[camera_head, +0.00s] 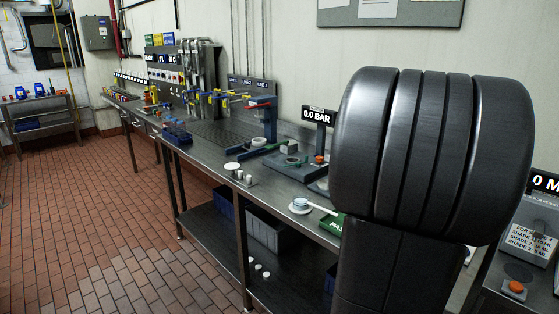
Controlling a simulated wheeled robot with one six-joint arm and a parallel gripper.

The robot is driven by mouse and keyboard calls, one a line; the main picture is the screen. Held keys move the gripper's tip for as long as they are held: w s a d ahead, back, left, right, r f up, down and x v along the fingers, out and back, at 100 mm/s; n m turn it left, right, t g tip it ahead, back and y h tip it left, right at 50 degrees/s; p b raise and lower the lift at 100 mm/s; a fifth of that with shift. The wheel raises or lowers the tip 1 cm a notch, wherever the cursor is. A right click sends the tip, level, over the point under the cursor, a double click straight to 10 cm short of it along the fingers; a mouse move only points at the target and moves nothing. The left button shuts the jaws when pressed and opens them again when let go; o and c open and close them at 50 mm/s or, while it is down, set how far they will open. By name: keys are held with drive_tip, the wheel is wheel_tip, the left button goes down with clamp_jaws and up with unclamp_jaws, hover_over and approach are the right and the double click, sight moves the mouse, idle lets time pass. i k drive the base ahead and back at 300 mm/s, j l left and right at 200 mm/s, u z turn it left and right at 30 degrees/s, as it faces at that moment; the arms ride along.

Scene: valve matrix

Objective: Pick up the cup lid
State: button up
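I cannot tell for sure which thing is the cup lid. A flat white disc (232,166) lies near the front edge of the steel bench (217,146), beside small grey cylinders (244,178). A white round piece (300,205) with a blue band sits further right on the bench, near the front edge, with a pale strip beside it. Either could be the lid; both are too small to tell. My gripper is not in view. A large dark grey part of my own arm fills the right of the picture and hides the bench behind it.
Small white pieces (258,267) lie on the lower shelf. The brick floor at left is clear.

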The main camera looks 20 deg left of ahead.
sight(232, 166)
drive_tip(key=i+j+z, duration=0.2)
drive_tip(key=j, duration=0.35)
drive_tip(key=i+j+z, duration=0.25)
drive_tip(key=j, duration=0.3)
drive_tip(key=j+z, duration=0.2)
drive_tip(key=j, duration=0.35)
drive_tip(key=i+j+z, duration=0.1)
drive_tip(key=j+z, duration=0.15)
drive_tip(key=j, duration=0.35)
drive_tip(key=i+j, duration=0.1)
drive_tip(key=j, duration=2.05)
drive_tip(key=i+j+z, duration=0.1)
drive_tip(key=j, duration=0.95)
drive_tip(key=i, duration=0.05)
